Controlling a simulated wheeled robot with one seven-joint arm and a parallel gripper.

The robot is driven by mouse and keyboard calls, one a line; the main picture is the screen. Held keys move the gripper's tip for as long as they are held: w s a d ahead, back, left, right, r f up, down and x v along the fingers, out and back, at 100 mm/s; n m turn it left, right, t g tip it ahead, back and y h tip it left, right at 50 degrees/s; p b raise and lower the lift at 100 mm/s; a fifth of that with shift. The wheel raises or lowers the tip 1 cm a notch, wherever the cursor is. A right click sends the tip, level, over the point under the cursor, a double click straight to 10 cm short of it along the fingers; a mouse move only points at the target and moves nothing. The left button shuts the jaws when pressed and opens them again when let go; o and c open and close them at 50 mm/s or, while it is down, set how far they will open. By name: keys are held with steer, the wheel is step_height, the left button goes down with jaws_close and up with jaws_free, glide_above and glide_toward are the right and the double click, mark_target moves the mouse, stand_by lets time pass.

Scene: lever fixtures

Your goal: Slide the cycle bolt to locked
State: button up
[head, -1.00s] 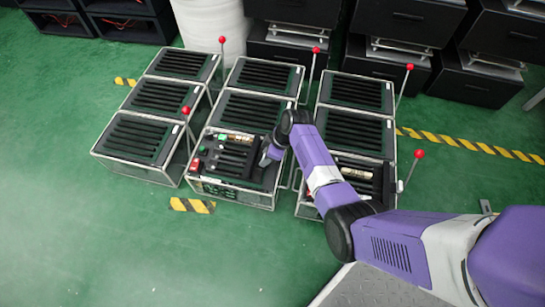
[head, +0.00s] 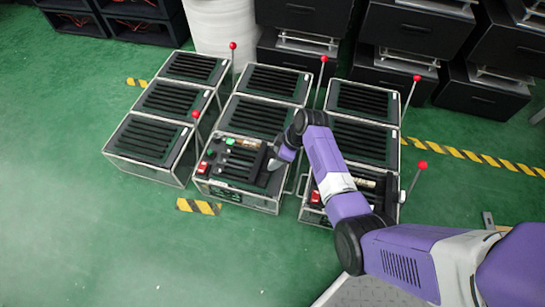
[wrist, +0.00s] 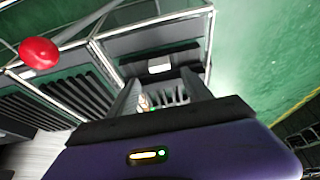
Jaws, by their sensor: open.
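The middle front box (head: 228,199) has a metal frame and a dark top with red and green buttons and black ribs. A brass-coloured cylinder (head: 246,142) lies across the back of that top; I cannot tell whether it is the cycle bolt. My gripper (head: 273,164) is over the right side of this box, pointing down. In the wrist view my gripper (wrist: 160,80) has its two fingers apart. A small brass-coloured part (wrist: 144,103) and pale ribs show between the fingers, with no clear contact. The bolt's position and any label are too small to read.
Red-knobbed levers stand beside the boxes; one knob (wrist: 39,53) is close at left in the wrist view. A similar box (head: 345,213) with a red switch is at right, partly behind my arm. Green floor (head: 100,240) is open at front left.

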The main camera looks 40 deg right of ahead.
steer(key=v, duration=0.2)
steer(key=shift+s+r+p, duration=0.15)
steer(key=shift+r+p, duration=0.25)
steer(key=shift+d, duration=0.1)
